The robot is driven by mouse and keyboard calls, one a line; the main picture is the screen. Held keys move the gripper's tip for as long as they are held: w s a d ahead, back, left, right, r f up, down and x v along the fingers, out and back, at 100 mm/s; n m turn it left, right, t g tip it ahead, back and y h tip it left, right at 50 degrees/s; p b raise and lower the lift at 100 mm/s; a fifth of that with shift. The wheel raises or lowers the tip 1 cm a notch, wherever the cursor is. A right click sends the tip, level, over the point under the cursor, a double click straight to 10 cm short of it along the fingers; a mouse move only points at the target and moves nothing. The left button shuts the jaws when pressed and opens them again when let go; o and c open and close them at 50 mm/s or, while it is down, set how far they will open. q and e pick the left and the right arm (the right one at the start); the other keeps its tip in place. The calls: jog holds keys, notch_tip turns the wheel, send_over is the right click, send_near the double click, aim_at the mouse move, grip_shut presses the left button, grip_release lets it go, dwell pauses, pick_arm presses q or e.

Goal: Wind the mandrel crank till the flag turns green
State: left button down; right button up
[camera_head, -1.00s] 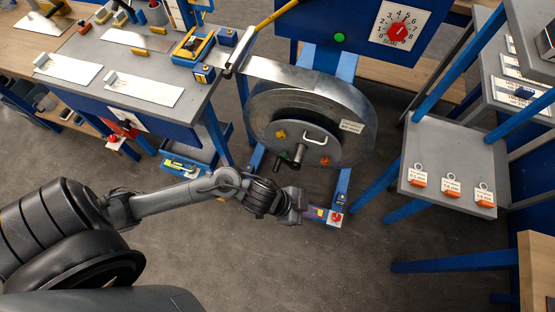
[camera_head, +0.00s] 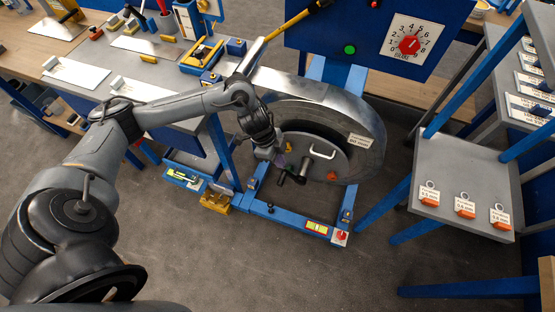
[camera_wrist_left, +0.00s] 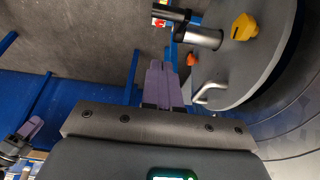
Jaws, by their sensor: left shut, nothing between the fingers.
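The mandrel is a large grey drum (camera_head: 365,150) with a metal strip on it. A round plate on its front carries a silver handle (camera_head: 322,152) and an orange-red knob (camera_head: 331,176). The crank (camera_head: 302,172), dark with a black grip, sticks out low on the plate; the left wrist view shows its silver shaft (camera_wrist_left: 205,38). My left gripper (camera_head: 281,160) is beside the plate, up and left of the crank in the head view. Its purple fingers (camera_wrist_left: 160,70) are shut, empty and apart from the crank. I cannot make out the flag.
A blue panel with a red dial (camera_head: 409,45) and a green button (camera_head: 350,49) stands behind the drum. The blue floor frame (camera_head: 280,214) runs below it. A workbench (camera_head: 180,55) lies left, a small tagged table (camera_head: 455,165) right. The front floor is clear.

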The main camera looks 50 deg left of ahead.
pick_arm(q)
jog(key=b, duration=0.2)
send_over(281, 179)
jog(key=d, duration=0.2)
notch_tip(281, 179, down, 6)
jog(key=f, duration=0.1)
jog(key=shift+w+a+f+b, duration=0.25)
jog(key=shift+a+f+b, duration=0.35)
jog(key=shift+f, duration=0.2)
jog(key=shift+s+a+f+b, duration=0.2)
jog(key=shift+a+f+b, duration=0.15)
jog(key=shift+f, duration=0.35)
